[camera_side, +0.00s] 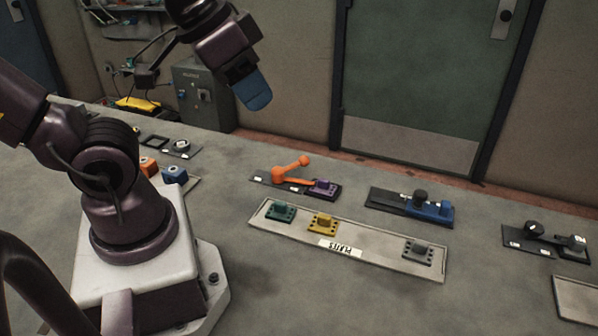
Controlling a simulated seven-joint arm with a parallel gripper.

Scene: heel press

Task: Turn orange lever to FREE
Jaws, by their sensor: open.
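The orange lever (289,171) is mounted on a dark base plate in the middle of the table. Its arm slants up to the right and ends in a round knob, and an orange bar lies low along the plate. A purple block (323,187) sits at the right end of the same plate. White labels on the plate are too small to read. My gripper (253,92) is open, with blue fingers pointing down, above and to the upper left of the lever. It is well clear of the lever and touches nothing.
A tray marked PLATES (341,249) with green, yellow and grey blocks lies in front of the lever. A blue-block fixture (432,210) and a dark fixture (544,238) stand to the right. A grey control box (205,95) stands behind. Orange and blue blocks sit left.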

